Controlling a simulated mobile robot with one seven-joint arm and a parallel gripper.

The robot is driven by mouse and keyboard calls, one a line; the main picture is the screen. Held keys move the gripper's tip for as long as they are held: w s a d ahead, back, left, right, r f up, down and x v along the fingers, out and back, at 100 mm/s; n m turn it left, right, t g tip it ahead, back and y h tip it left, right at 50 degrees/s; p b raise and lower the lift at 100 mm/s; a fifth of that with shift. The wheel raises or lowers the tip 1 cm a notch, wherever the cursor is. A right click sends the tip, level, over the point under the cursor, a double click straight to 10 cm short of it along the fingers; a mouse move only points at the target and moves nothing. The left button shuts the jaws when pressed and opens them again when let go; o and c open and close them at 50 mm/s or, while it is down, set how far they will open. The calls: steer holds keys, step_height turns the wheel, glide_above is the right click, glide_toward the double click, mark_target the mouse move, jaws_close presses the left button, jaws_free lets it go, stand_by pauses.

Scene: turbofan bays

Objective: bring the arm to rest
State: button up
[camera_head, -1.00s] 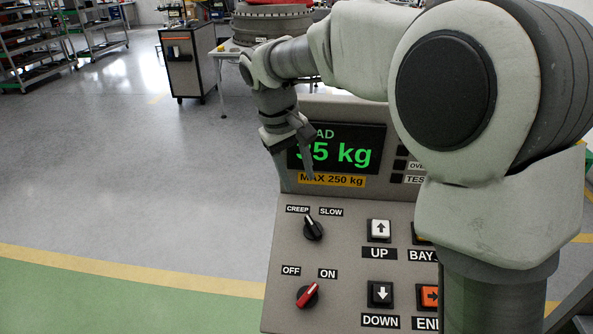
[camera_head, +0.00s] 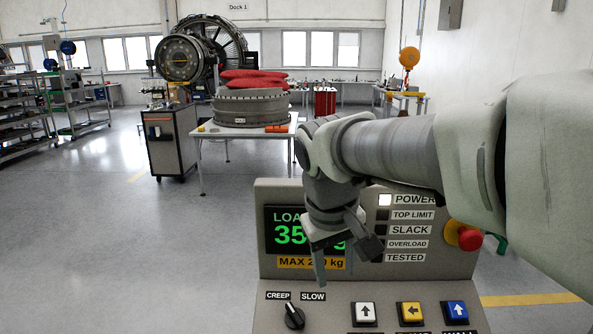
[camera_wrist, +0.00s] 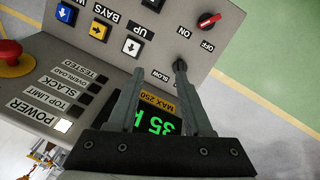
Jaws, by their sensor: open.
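My gripper (camera_head: 345,262) hangs from my bent arm in front of the grey control panel (camera_head: 268,215). Its two fingers are apart with nothing between them. In the wrist view my gripper (camera_wrist: 159,70) points toward the panel's buttons, with the green load display (camera_wrist: 160,121) showing behind the fingers. In the head view the gripper covers part of the display (camera_head: 284,234). The black creep/slow knob (camera_head: 294,316) is below and to the left of the gripper. It shows close to one fingertip in the wrist view; I cannot tell whether they touch.
A red stop button (camera_head: 469,239) sticks out at the panel's right. The power lamp (camera_head: 385,200) is lit. The red off/on switch (camera_wrist: 208,20) shows in the wrist view. Behind stand a table (camera_head: 205,137), a cabinet (camera_head: 160,150) and a turbofan (camera_head: 188,57).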

steer(key=s+d+f+m+t, duration=0.1)
steer(key=s+d+m, duration=0.1)
steer(key=s+d, duration=0.2)
steer(key=s+d+f+m+t+y, duration=0.1)
steer(key=s+d, duration=0.3)
steer(key=s, duration=0.5)
steer(key=shift+s+f+m+t, duration=0.3)
steer(key=shift+s+f+m, duration=0.1)
steer(key=shift+f, duration=0.1)
